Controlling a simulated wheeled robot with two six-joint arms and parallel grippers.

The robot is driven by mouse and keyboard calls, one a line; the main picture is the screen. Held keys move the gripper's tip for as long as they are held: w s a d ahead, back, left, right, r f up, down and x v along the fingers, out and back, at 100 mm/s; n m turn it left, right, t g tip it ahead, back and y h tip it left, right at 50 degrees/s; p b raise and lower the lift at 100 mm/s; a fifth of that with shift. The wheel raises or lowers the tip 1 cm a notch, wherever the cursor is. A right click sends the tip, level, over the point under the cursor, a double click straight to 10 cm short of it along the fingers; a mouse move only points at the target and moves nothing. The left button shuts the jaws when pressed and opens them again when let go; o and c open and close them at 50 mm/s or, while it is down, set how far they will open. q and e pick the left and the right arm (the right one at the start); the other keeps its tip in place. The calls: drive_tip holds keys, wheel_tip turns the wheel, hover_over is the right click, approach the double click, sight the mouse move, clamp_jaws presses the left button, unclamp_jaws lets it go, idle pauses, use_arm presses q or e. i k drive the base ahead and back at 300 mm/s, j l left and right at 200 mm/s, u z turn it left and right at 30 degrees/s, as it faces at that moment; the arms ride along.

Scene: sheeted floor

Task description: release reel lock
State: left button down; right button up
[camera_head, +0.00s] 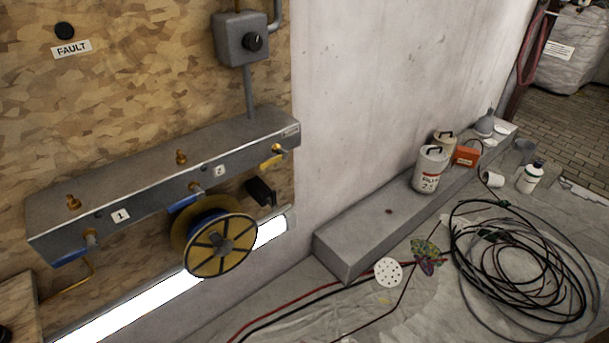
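A yellow cable reel (206,260) with dark spokes hangs below the grey wall unit (150,185), its face turned toward me. A dark hub knob (228,244) sits at its middle. Blue material shows on the drum behind the front flange. A black block-like piece (260,191) sticks out just right of the reel, under the unit. A yellow lever (271,162) with a brass fitting is at the unit's right end. I cannot tell which part is the reel lock. Neither of my grippers is in view.
Blue-handled valves (71,257) line the unit's front. A lit strip (140,309) runs behind the reel. A grey switch box (240,39) is above. A grey ledge (372,228) carries canisters (430,169). Coiled black cable (520,258) covers the floor at right.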

sight(272, 202)
drive_tip(key=i+l+u, duration=0.1)
drive_tip(key=l, duration=0.25)
drive_tip(key=i+l, duration=0.3)
drive_tip(key=i+l+u, duration=0.15)
drive_tip(key=l, duration=0.3)
drive_tip(key=i+l, duration=0.15)
drive_tip(key=l, duration=0.25)
drive_tip(key=i+l+u, duration=0.15)
drive_tip(key=l, duration=0.25)
